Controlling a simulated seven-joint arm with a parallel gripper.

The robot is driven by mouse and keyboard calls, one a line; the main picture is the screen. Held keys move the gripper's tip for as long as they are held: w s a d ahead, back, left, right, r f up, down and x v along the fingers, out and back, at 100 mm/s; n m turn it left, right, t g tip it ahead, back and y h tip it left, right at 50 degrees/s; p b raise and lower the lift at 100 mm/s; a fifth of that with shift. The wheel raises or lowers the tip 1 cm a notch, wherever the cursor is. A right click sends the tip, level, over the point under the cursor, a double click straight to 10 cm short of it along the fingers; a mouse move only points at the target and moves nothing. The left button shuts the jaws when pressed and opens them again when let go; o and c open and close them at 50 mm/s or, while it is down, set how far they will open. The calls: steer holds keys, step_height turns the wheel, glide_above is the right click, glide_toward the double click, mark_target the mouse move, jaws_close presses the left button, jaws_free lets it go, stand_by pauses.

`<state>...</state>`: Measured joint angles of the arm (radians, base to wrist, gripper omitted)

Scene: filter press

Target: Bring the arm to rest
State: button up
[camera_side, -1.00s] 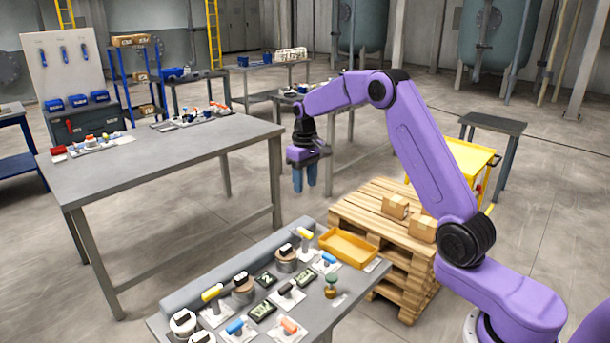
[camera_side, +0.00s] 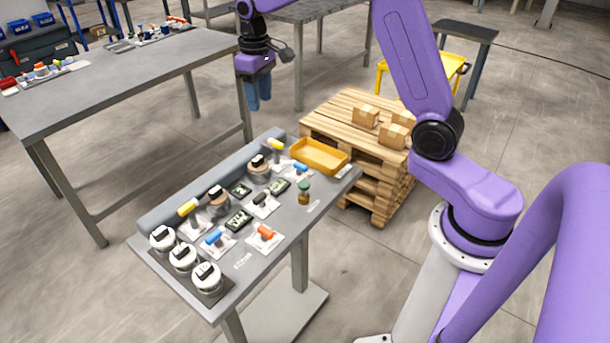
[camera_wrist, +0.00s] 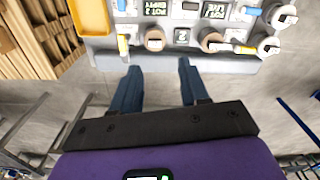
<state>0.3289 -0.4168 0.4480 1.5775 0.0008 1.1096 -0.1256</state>
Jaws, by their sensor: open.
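My gripper (camera_side: 257,92) hangs with its blue fingers pointing down, above and behind the far edge of the small grey bench (camera_side: 290,240) in the side view. In the wrist view my gripper (camera_wrist: 156,80) shows two blue fingers spread apart, with only floor between them. It is open and empty and touches nothing. My purple arm rises from its base at the right and reaches over to the left.
The bench holds several levers, white-capped knobs (camera_side: 183,257), a small jar (camera_side: 304,193) and a yellow tray (camera_side: 319,156). A wooden pallet (camera_side: 345,130) with cardboard boxes (camera_side: 366,117) stands behind it. A long grey table (camera_side: 110,85) is at the left.

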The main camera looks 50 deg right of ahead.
steer(key=s+a+r+n, duration=0.2)
steer(key=s+a+n, duration=0.1)
steer(key=s+a, duration=0.55)
steer(key=s+d+f+n, duration=0.1)
steer(key=s+n, duration=0.2)
steer(key=s, duration=1.1)
steer(key=s+d+f+n, duration=0.1)
steer(key=s+n, duration=0.3)
steer(key=s, duration=1)
steer(key=shift+d+f, duration=0.2)
steer(key=shift+f, duration=0.2)
